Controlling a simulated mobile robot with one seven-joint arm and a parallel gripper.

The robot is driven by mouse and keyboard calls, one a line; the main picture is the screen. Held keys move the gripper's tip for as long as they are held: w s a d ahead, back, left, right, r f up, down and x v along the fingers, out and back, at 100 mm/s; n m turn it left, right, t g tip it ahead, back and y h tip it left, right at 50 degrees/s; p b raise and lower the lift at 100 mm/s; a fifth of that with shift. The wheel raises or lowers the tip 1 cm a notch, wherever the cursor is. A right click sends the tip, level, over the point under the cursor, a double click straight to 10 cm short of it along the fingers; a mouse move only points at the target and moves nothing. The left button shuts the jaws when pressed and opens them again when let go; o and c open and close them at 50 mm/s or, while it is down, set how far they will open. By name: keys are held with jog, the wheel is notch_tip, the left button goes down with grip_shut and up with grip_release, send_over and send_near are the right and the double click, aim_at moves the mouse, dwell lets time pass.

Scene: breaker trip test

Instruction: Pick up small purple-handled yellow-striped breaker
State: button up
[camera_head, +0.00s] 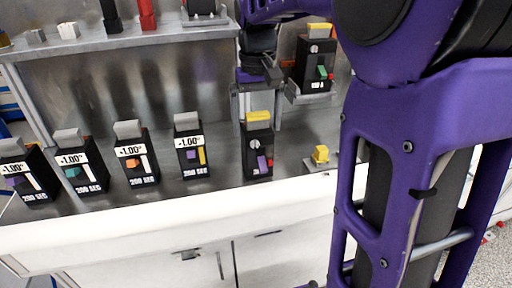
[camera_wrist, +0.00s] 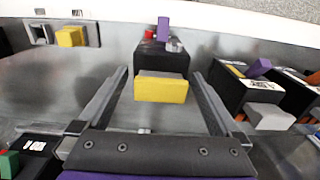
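The breaker with a purple handle and a yellow stripe (camera_head: 191,150) stands upright on the steel bench, with a grey top block and a "-1.00" label. It also shows at the right in the wrist view (camera_wrist: 236,92), outside my fingers. My gripper (camera_wrist: 160,76) is open and empty. Its fingers lie on either side of a different breaker with a yellow top block (camera_wrist: 158,62), a purple handle and a red button. In the head view that yellow-topped breaker (camera_head: 257,140) stands just right of the striped one, below my gripper. I cannot tell whether the fingers touch it.
Several grey-topped, labelled breakers (camera_head: 135,160) stand in a row to the left. A green-handled breaker (camera_head: 316,68) sits on a raised support behind. A small yellow block on a grey base (camera_head: 320,156) lies to the right. A steel shelf (camera_head: 130,38) runs behind.

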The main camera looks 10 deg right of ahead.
grip_shut()
dwell(0.3)
notch_tip(320, 180, up, 10)
jog(key=shift+r+p, duration=0.1)
jog(key=shift+p, duration=1.05)
